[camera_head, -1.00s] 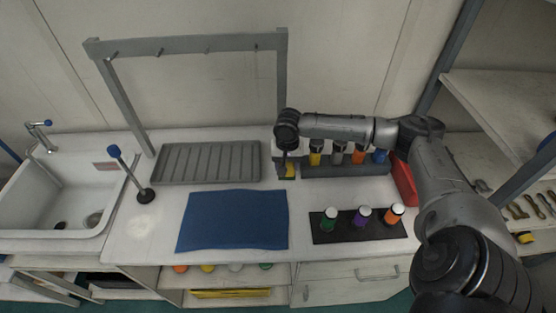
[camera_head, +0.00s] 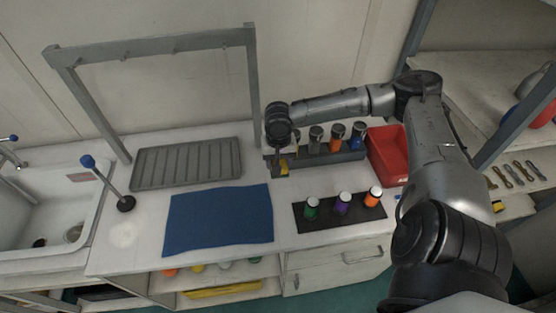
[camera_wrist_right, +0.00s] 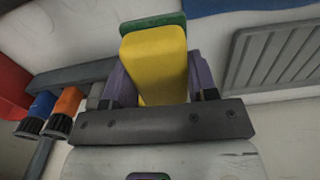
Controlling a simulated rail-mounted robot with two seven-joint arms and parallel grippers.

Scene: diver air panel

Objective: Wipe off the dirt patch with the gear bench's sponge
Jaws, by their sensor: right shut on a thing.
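The sponge (camera_wrist_right: 155,62), yellow with a green layer, is between the purple-grey fingers of my right gripper (camera_wrist_right: 158,85) in the right wrist view. The gripper is shut on it. In the head view my right gripper (camera_head: 282,160) is by the left end of the bottle rack, with a bit of the sponge (camera_head: 284,167) showing below it. A faint pale patch (camera_head: 123,235), apparently the dirt patch, lies on the white bench top left of the blue mat, well away from the sponge. My left gripper is out of view.
The blue mat (camera_head: 218,220) and grey ribbed tray (camera_head: 187,164) lie between gripper and patch. A grey hook frame (camera_head: 150,47) stands behind. A blue-knobbed lever (camera_head: 105,182) rises near the patch. Bottles on a black mat (camera_head: 361,213) and a red bin (camera_head: 388,160) are right.

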